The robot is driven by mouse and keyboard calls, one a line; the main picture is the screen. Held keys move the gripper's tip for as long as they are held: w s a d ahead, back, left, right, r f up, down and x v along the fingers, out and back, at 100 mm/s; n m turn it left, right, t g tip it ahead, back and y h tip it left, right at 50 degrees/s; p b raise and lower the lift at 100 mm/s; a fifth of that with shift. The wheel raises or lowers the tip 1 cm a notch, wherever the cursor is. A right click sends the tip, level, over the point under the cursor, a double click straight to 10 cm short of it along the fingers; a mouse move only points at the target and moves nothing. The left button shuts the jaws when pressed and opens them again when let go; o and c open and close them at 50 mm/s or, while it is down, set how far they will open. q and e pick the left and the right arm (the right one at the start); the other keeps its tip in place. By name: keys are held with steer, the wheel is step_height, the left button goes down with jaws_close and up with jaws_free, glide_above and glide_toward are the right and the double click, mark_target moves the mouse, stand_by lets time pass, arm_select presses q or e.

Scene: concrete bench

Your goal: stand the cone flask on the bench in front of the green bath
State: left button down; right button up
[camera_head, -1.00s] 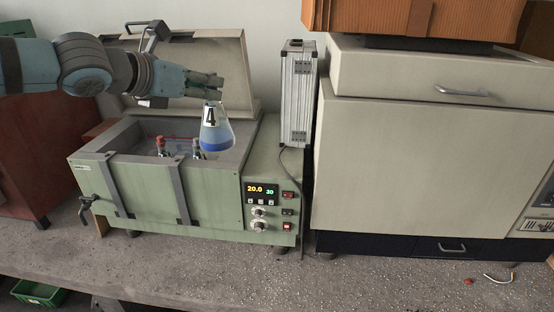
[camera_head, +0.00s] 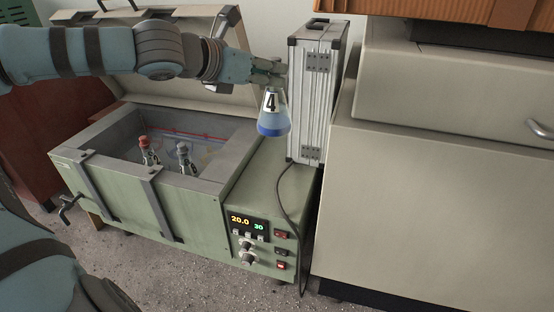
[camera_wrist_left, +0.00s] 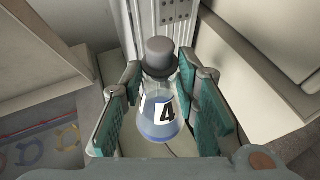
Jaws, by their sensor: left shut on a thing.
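The cone flask (camera_head: 273,124) is clear, with blue liquid and a label "4". It hangs upright above the control-box end of the green bath (camera_head: 205,210), left of the silver case. My left gripper (camera_head: 272,76) is shut on the flask near its neck. In the left wrist view the flask (camera_wrist_left: 160,128) with its grey stopper stands between the teal finger pads of the gripper (camera_wrist_left: 160,100). The bath's lid is up. My right gripper is not in view.
Two stoppered flasks, one red-topped (camera_head: 147,152) and one grey-topped (camera_head: 184,160), stand inside the bath. The silver case (camera_head: 310,95) stands on the bath's right end, with a cable hanging down. A large beige appliance (camera_head: 420,200) is at right. Bare bench (camera_head: 185,280) shows in front of the bath.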

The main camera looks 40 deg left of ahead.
mark_target(263, 123)
arm_select(q)
steer(key=s+f+b, duration=0.1)
steer(key=f+b, duration=0.1)
steer(key=f, duration=0.1)
steer(key=s+f+b, duration=0.1)
steer(key=f+b, duration=0.1)
steer(key=f, duration=0.1)
steer(key=s+f+b, duration=0.1)
steer(key=f+b, duration=0.1)
steer(key=f, duration=0.2)
steer(key=shift+s+a, duration=0.1)
steer(key=shift+a, duration=0.2)
step_height(263, 123, down, 7)
steer(key=w+b, duration=0.1)
steer(key=b, duration=0.1)
steer(key=shift+w+f, duration=0.15)
steer(key=shift+w, duration=0.25)
steer(key=c, duration=1.2)
jaws_free()
steer(key=shift+w+f, duration=0.1)
steer(key=shift+w, duration=0.1)
steer(key=shift+c, duration=0.2)
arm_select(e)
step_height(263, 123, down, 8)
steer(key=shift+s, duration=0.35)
arm_select(q)
steer(key=shift+s, duration=0.15)
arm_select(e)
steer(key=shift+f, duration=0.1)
